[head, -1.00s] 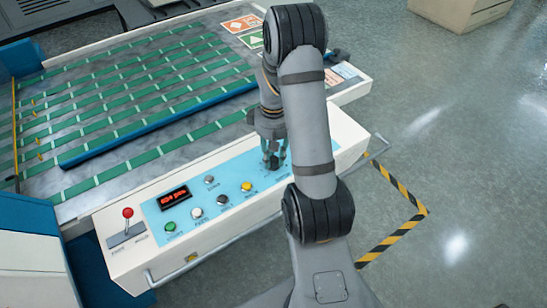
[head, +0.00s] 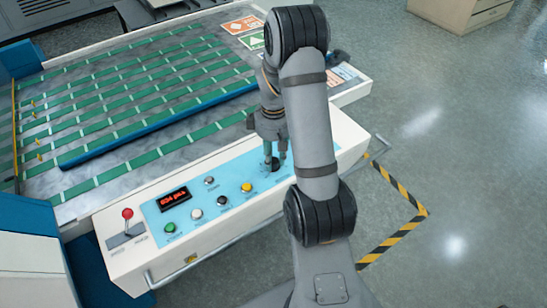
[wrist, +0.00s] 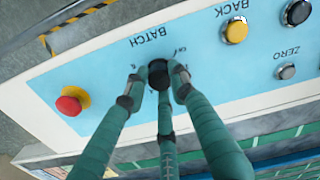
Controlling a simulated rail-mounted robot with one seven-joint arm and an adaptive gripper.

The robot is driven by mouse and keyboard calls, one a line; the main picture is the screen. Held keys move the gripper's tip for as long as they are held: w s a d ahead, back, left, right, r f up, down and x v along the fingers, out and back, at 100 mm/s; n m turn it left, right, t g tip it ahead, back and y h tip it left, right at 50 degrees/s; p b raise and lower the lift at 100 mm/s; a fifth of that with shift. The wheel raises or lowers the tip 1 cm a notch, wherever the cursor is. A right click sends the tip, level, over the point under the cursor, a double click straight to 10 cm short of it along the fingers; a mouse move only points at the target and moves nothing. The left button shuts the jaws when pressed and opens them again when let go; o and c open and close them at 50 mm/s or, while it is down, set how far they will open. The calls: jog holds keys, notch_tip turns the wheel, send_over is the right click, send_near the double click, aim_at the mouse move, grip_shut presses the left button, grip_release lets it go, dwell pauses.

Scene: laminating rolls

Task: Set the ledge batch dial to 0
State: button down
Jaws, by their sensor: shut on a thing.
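The batch dial (wrist: 158,70) is a round black knob on the light blue panel, beside upside-down lettering BATCH in the wrist view. My gripper (wrist: 157,82) has its teal fingers around the dial and is shut on it. In the head view my gripper (head: 274,158) points down at the dial, which is partly hidden by the fingers. The dial's pointer and most of its scale marks are covered or too small to read.
A yellow BACK button (wrist: 235,31), a black button (wrist: 296,12) and a ZERO button (wrist: 286,71) lie to one side. A red button (wrist: 72,101) sits on the other. A red digital display (head: 173,198) and a red-knobbed lever (head: 127,213) are further left on the ledge.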

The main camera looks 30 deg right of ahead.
aim_at(273, 160)
jog(key=c, duration=1.4)
grip_release()
jog(key=shift+c, duration=0.2)
notch_tip(273, 160, up, 12)
notch_tip(273, 160, down, 12)
jog(key=shift+f, duration=0.1)
jog(key=shift+m, duration=0.3)
